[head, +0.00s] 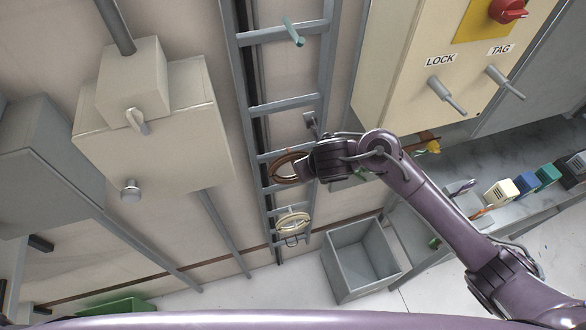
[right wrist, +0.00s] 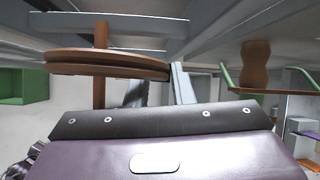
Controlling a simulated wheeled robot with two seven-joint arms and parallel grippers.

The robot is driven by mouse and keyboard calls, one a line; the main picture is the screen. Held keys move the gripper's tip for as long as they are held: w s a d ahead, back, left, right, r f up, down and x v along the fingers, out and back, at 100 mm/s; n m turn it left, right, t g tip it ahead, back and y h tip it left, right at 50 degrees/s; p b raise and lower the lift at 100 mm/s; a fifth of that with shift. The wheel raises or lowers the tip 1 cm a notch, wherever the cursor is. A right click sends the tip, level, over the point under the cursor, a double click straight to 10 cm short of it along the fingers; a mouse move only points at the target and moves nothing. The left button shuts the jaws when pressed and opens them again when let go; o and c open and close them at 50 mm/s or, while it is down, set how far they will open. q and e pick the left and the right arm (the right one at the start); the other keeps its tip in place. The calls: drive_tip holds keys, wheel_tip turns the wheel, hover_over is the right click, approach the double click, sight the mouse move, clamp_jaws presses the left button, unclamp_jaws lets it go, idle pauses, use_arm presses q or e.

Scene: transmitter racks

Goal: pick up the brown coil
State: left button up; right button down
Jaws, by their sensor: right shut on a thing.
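The brown coil (head: 286,167) is a ring at the ladder-like rack (head: 243,70) in the head view. In the right wrist view the coil (right wrist: 90,66) is seen edge-on, with a brown upright strip crossing it. My right gripper (head: 304,169) reaches in from the right and is shut on the right side of the coil. The fingertips are mostly hidden in the head view. I cannot tell whether the coil still touches the rack or a peg. My left gripper is not in view.
A cream coil (head: 293,222) hangs lower on the rack, and a teal peg (head: 293,33) sticks out higher up. A grey open bin (head: 362,262) stands below. A cabinet with LOCK and TAG pegs (head: 446,95) is right; a beige box (head: 160,135) is left.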

drive_tip(key=shift+r, duration=0.15)
wheel_tip(320, 180, up, 7)
drive_tip(key=p, duration=0.4)
drive_tip(key=s+d, duration=0.3)
drive_tip(key=s, duration=0.6)
drive_tip(key=s+d, duration=0.3)
drive_tip(key=s, duration=0.7)
drive_tip(key=shift+p, duration=0.4)
drive_tip(key=shift+d+f, duration=0.15)
drive_tip(key=shift+f, duration=0.05)
